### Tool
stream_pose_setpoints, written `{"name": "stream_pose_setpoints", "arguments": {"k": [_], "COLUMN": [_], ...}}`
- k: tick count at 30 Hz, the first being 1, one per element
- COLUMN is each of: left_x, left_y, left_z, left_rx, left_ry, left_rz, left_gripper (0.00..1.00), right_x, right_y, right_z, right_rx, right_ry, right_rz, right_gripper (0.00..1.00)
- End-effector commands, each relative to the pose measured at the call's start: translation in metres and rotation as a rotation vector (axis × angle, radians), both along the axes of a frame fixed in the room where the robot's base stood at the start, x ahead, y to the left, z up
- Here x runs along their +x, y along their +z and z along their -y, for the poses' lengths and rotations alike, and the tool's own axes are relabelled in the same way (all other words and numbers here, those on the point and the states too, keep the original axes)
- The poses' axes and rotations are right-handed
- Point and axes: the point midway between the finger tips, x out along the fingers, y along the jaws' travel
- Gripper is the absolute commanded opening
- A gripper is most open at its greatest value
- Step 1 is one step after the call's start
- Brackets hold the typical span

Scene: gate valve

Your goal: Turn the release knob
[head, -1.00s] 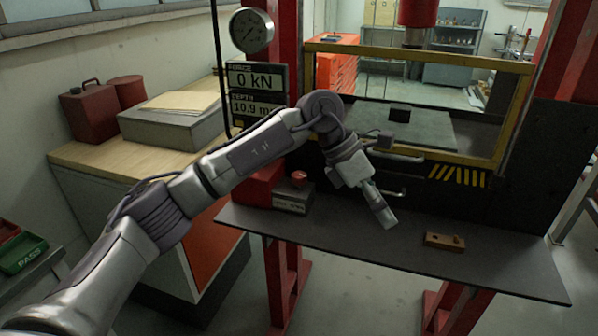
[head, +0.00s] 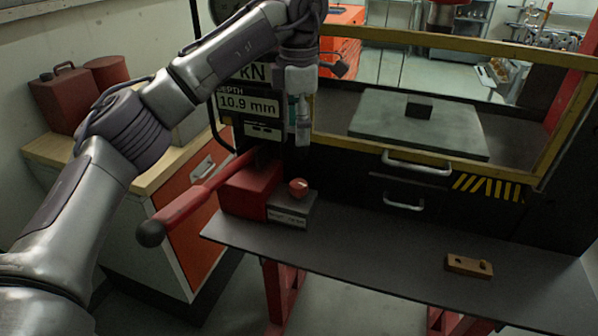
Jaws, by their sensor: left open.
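The release knob (head: 298,187) appears to be the small red round knob on top of a grey labelled block (head: 289,208), at the left end of the dark shelf. My left gripper (head: 302,138) hangs above the knob in the picture, pointing down, in front of the press frame. It is apart from the knob and holds nothing. Its fingers are seen narrow from this side. My right gripper is not in the picture.
A red pump lever (head: 190,203) with a black ball end slants out left of the knob from a red body (head: 248,190). A wooden block (head: 468,265) lies on the shelf (head: 370,255) at right. A yellow-framed guard (head: 440,168) stands behind. The shelf's middle is clear.

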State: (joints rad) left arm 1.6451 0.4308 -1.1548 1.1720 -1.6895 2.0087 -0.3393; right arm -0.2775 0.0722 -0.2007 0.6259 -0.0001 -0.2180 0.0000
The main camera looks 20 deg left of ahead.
Motion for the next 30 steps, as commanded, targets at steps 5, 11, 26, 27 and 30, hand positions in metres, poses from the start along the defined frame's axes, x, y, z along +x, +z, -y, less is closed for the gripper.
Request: {"name": "stream_pose_setpoints", "arguments": {"k": [5, 11, 26, 27, 30], "left_x": [-0.001, -0.001, -0.001, -0.001, 0.0], "left_y": [-0.021, -0.062, -0.134, -0.136, -0.137], "left_z": [-0.001, -0.001, 0.0, 0.0, 0.0], "left_rx": [0.0, 0.001, 0.0, 0.0, -0.001], "left_ry": [0.0, 0.0, -0.001, -0.001, -0.001], "left_rz": [-0.006, -0.007, -0.001, -0.001, 0.0], "left_gripper": [0.68, 0.68, 0.68, 0.68, 0.68], "right_x": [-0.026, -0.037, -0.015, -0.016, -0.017], "right_y": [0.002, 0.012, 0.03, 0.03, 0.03], "right_z": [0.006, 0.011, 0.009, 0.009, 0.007], "right_rx": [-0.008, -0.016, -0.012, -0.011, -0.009], "right_ry": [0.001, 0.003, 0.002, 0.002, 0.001], "right_rz": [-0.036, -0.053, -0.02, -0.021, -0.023], "right_gripper": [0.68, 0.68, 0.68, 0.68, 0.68]}}
